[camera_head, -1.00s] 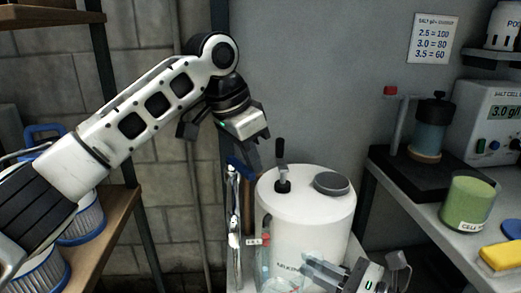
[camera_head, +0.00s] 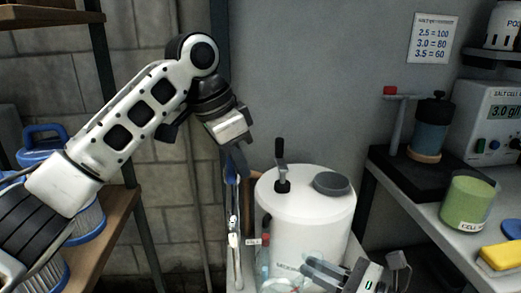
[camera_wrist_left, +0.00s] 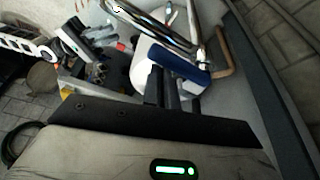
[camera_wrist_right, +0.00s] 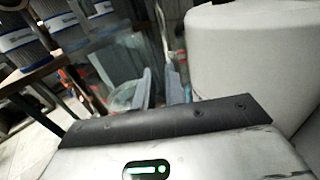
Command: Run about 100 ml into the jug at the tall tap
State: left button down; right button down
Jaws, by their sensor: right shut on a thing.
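The tall tap (camera_head: 236,240) is a chrome pipe with a blue lever beside the white tank. The blue lever shows in the left wrist view (camera_wrist_left: 180,62), with the chrome pipes next to it. My left gripper (camera_head: 238,160) is at the lever. Its two dark fingers look close together and lie against or just beside the lever, with nothing seen between them. The clear jug (camera_head: 281,284) is low in front of the tank, close to the tap. My right gripper (camera_head: 312,272) is shut on the jug, whose clear wall fills the right wrist view's middle (camera_wrist_right: 122,62). Its water level is unclear.
The white tank (camera_head: 310,222) with a black handle and grey cap stands right behind the jug. A bench at right holds a green-filled beaker (camera_head: 467,203), a yellow sponge (camera_head: 500,256) and a meter (camera_head: 488,115). Shelves with blue-ended filters (camera_head: 85,222) stand at left.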

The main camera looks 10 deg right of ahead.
pick_arm(q)
jog(key=shift+w+a, duration=0.1)
dwell(0.3)
jog(key=w+d, duration=0.1)
jog(key=d, duration=0.4)
pick_arm(e)
jog(key=shift+r, duration=0.1)
pick_arm(q)
jog(key=w+a+v, duration=0.1)
jog(key=v, duration=0.9)
jog(key=shift+w, duration=0.15)
